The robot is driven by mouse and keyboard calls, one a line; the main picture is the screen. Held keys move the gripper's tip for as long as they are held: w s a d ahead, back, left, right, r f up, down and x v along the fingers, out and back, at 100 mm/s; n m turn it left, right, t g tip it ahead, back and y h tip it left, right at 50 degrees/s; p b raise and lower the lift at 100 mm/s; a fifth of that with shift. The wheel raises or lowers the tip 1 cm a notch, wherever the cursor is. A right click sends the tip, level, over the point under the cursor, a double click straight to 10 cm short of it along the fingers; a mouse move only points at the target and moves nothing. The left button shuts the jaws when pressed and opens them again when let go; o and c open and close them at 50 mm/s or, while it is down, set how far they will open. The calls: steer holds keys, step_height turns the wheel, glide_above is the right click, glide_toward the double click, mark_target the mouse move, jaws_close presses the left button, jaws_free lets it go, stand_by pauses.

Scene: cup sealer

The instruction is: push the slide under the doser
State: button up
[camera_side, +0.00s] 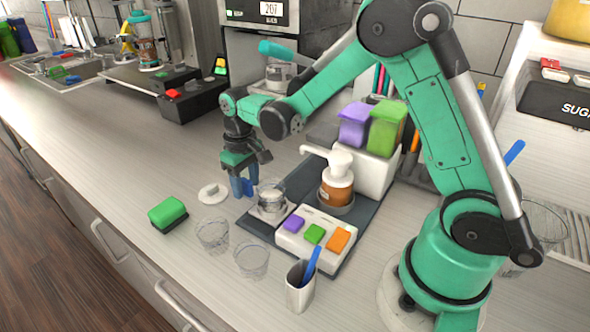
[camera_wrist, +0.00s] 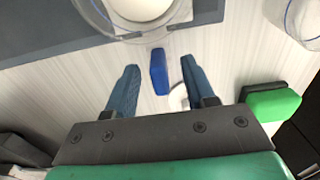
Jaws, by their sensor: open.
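The slide (camera_side: 259,212) is a small pale plate at the left edge of the dark base, with a clear cup (camera_side: 271,194) on it. The cup also shows at the top of the wrist view (camera_wrist: 182,12), with white inside. A blue tab (camera_wrist: 158,72), apparently the slide's handle, stands between my fingertips with gaps on both sides. My gripper (camera_side: 241,188) is open, pointing down beside the slide; its two blue fingers also show in the wrist view (camera_wrist: 158,80). The doser appears to be the amber and white dispenser (camera_side: 338,178), to the right of the cup.
A button box (camera_side: 316,238) is in front of the dispenser. Purple (camera_side: 356,124) and green (camera_side: 386,130) containers stand behind it. Two clear glasses (camera_side: 212,235), a green sponge (camera_side: 167,213) and a white disc (camera_side: 212,193) lie around the base.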

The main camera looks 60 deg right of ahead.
jaws_close()
stand_by(1.4)
